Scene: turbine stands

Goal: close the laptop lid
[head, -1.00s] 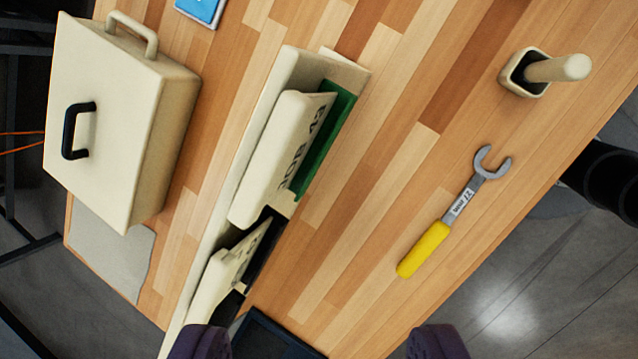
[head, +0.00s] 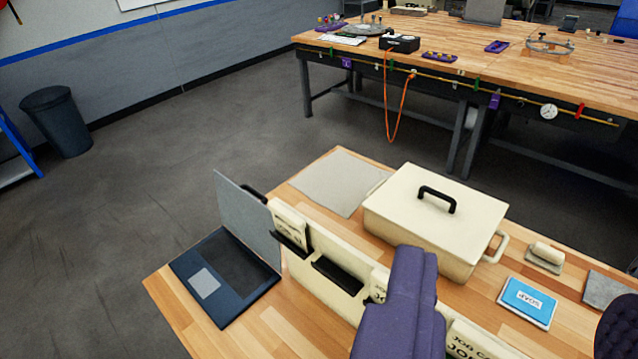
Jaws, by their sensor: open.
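The laptop stands open at the left end of the near wooden workbench. Its dark base (head: 232,282) lies flat, with a black keyboard and a light grey touchpad. Its grey lid (head: 246,218) stands up steeply along the base's far right side, close to the cream card rack. My gripper (head: 516,270) is open and empty at the lower right. Its two purple fingers are wide apart and well to the right of the laptop, and the left finger covers part of the rack.
The cream card rack (head: 328,284) runs beside the laptop. A cream case (head: 428,222) with a black handle, a grey mat (head: 338,183) and a blue-and-white card (head: 527,301) lie behind it. A bin (head: 58,122) and a second workbench (head: 470,50) stand beyond open floor.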

